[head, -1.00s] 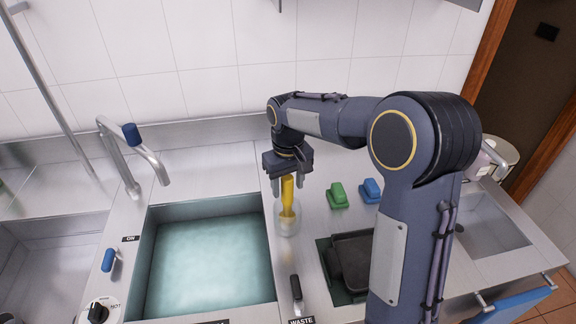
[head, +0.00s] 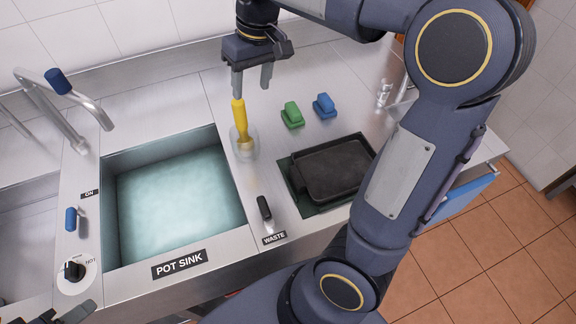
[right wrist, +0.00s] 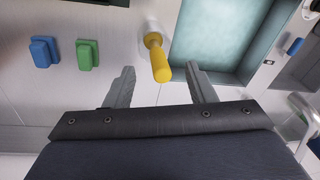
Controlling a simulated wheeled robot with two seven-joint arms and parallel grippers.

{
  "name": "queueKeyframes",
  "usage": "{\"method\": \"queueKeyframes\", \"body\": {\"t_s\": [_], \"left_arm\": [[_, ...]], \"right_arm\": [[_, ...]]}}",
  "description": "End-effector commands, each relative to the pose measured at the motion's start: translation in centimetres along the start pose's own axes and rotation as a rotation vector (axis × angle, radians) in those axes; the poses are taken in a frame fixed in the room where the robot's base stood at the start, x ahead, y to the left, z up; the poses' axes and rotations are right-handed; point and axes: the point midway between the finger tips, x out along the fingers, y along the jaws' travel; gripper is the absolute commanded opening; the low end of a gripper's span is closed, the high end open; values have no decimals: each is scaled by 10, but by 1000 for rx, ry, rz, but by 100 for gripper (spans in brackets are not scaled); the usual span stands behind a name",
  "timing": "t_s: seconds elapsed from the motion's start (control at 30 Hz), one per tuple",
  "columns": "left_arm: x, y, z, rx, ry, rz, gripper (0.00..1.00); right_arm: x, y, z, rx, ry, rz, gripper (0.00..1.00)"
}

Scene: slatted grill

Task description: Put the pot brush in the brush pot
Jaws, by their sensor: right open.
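The pot brush has a yellow handle (head: 240,118) and stands nearly upright in the clear brush pot (head: 244,148), on the steel counter to the right of the pot sink. Its lower end is inside the pot, blurred by the clear wall. My right gripper (head: 252,80) is open and empty just above the handle, its fingers pointing down. In the right wrist view the yellow handle (right wrist: 158,62) shows beyond the spread fingers, not gripped. A dark part at the lower left edge of the head view seems to be my left gripper (head: 75,313), mostly cut off.
The pot sink (head: 175,200) holds water, with a faucet (head: 70,115) at its left. Green (head: 291,115) and blue (head: 325,106) scrubbers lie right of the pot. A dark pan (head: 335,167) sits nearer the front. A black waste handle (head: 264,208) stands in front of the pot.

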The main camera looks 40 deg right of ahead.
Motion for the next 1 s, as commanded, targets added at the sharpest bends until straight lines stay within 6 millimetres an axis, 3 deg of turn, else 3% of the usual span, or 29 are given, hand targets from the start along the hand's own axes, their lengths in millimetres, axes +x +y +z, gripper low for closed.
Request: {"method": "queueKeyframes", "body": {"t_s": [0.03, 0.3, 0.5, 0.7, 1.0], "left_arm": [[0, 0, 0, 0, 0, 0, 42], [0, 0, 0, 0, 0, 0, 42], [0, 0, 0, 0, 0, 0, 42], [0, 0, 0, 0, 0, 0, 42], [0, 0, 0, 0, 0, 0, 42]], "right_arm": [[-3, 3, 24, 16, 35, -43, 50], [15, -15, 134, 82, 235, -191, 50], [45, -34, 188, 128, 352, -220, 50], [63, -42, 208, 150, 397, -222, 50], [64, -43, 209, 151, 397, -223, 50]]}}
